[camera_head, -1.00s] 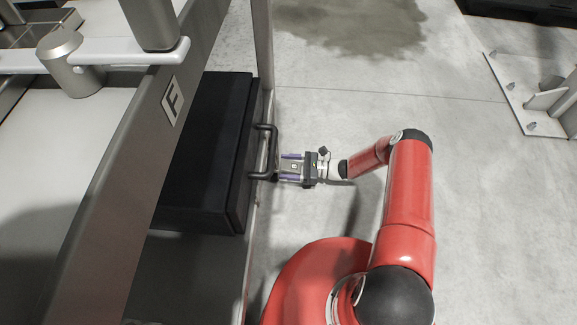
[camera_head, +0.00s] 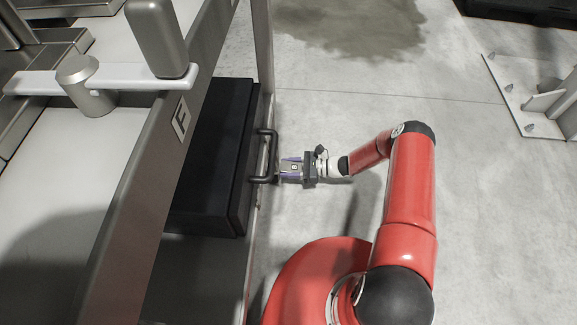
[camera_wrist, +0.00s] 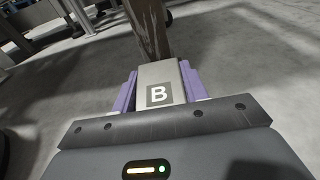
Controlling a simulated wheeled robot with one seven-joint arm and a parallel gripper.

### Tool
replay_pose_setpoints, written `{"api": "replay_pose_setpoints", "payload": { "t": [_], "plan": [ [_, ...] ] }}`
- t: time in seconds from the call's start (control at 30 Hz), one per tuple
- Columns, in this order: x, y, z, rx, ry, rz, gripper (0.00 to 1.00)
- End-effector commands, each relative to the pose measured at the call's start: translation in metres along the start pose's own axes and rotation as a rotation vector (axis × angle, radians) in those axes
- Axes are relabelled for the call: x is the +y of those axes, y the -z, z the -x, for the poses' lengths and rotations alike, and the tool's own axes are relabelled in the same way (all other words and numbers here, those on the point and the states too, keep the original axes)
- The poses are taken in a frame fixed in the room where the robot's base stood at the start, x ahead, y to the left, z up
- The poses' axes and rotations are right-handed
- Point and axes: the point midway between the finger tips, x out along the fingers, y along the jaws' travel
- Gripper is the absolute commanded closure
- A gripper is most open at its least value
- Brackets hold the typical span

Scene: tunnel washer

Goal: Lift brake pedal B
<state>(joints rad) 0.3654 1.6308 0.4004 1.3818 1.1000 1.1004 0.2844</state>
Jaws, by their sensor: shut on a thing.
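Brake pedal B is a pale metal plate (camera_wrist: 157,88) marked with a white letter B on a dark square. In the wrist view it sits between the two purple fingers, with a brown, worn bar running up from it. My gripper (camera_wrist: 158,92) is shut on this plate. In the head view my gripper (camera_head: 286,170) reaches left, beside a dark looped handle (camera_head: 274,154). The plate shows there only as a small pale patch between the fingers.
A metal frame marked F (camera_head: 181,119) stands at left, with a black box (camera_head: 212,165) beneath it. An upright post (camera_head: 263,50) rises behind the handle. A bolted steel base plate (camera_head: 530,110) is at far right. Concrete floor (camera_head: 330,115) around my arm is clear.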

Motion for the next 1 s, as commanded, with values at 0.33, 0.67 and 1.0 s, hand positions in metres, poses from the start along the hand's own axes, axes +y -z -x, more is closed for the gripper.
{"api": "replay_pose_setpoints", "payload": {
  "t": [0.33,0.67,1.0],
  "plan": [
    [0.0008,-0.0109,0.0025,0.239,-0.004,0.001,0.97],
    [0.0005,-0.0116,0.0029,0.368,-0.002,-0.001,0.97],
    [0.0001,-0.0107,0.0032,0.389,0.000,-0.001,0.97]
  ]
}}
